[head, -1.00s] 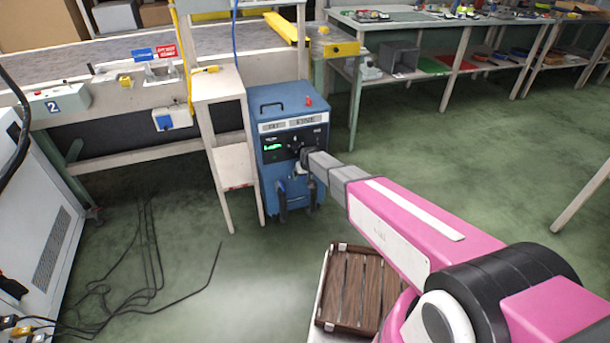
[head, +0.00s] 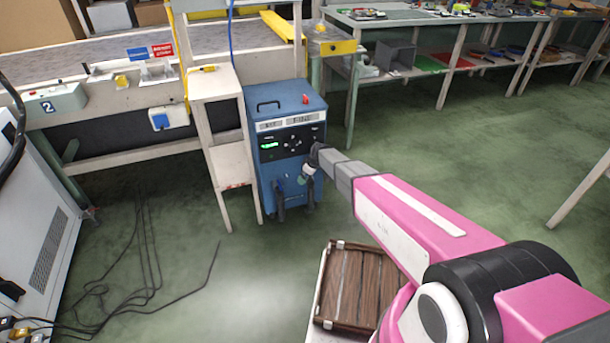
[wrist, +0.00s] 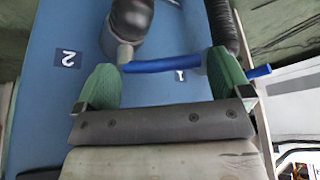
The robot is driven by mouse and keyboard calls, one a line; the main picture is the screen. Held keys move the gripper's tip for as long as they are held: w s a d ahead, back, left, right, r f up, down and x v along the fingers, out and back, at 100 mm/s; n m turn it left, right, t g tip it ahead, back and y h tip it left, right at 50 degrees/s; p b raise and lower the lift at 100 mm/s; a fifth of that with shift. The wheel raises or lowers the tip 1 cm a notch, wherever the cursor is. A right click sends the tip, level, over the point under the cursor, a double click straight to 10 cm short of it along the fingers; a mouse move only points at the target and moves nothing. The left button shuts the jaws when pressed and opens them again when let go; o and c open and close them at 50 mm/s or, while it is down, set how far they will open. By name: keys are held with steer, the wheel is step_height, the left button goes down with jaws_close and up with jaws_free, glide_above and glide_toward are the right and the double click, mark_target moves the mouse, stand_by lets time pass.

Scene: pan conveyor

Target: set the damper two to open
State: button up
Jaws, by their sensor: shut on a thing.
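The blue cabinet (head: 272,165) stands beside the conveyor, with black pipes low on its front. In the wrist view, turned upside down, a blue lever (wrist: 160,66) runs crosswise from the grey fitting (wrist: 125,52) of a black pipe (wrist: 130,22). A "2" label (wrist: 67,58) is left of that pipe; a "1" label (wrist: 181,75) is partly behind the lever. My gripper (wrist: 163,80) has green fingertips at either side along the lever and is shut on it. In the head view my gripper (head: 308,170) is at the cabinet's front, hiding part of it.
A narrow pale stand (head: 225,130) is close on the cabinet's left. A wooden slatted crate (head: 350,288) is below my arm. Black cables (head: 150,245) lie on the floor at left. A second black pipe (wrist: 224,25) is beside the lever.

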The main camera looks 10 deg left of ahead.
steer(key=shift+w+d+n+g, duration=0.15)
steer(key=shift+d+n+g, duration=0.45)
steer(key=shift+n, duration=1.05)
steer(key=shift+w+d+n+g, duration=0.1)
steer(key=shift+d+n+g, duration=0.45)
steer(key=shift+n, duration=1.05)
steer(key=shift+w+d+n+g, duration=0.15)
steer(key=shift+d+n+g, duration=0.4)
steer(key=shift+n, duration=1.1)
steer(key=shift+a+g+h, duration=0.15)
steer(key=shift+g+h, duration=0.15)
steer(key=o, duration=0.9)
steer(key=shift+r, duration=0.1)
steer(key=v, duration=0.7)
steer(key=shift+w+r, duration=0.1)
steer(key=shift+r, duration=0.1)
